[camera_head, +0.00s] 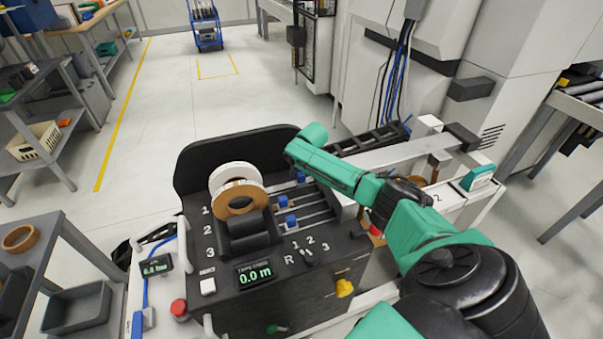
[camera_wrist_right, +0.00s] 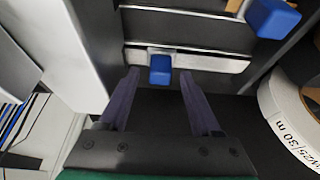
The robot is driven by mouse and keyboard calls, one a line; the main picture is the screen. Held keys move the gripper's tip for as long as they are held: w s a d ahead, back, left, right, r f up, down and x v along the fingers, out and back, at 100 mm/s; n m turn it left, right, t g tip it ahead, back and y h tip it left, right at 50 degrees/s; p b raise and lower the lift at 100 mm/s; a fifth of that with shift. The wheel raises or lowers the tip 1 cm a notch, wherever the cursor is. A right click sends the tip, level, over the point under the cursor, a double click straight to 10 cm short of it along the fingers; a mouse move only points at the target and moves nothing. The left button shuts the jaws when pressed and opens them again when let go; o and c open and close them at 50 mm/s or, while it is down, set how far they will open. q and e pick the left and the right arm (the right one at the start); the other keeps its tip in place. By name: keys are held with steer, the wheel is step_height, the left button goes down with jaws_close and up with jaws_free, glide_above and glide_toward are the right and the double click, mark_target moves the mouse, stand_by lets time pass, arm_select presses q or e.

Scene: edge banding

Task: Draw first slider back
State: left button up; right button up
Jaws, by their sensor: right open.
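The three sliders have blue knobs on pale rails on the black machine panel. The first slider's knob (camera_head: 300,177) is the farthest of them, just below the end of my right arm. The second (camera_head: 283,201) and third (camera_head: 291,221) knobs sit nearer. In the right wrist view my right gripper (camera_wrist_right: 160,78) is open, with its fingers on either side of the first knob (camera_wrist_right: 160,68) and gaps on both sides. The second knob (camera_wrist_right: 272,17) shows at the upper right there. In the head view my right fingertips are hidden. My left gripper is not in view.
A white tape roll (camera_head: 234,174) and a brown roll (camera_head: 240,203) stand left of the sliders. The counter display (camera_head: 254,274) reads 0.0 m. A black curved guard (camera_head: 192,166) rises behind. A yellow knob (camera_head: 344,288) is on the front.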

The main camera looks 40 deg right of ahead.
jaws_close()
stand_by(1.3)
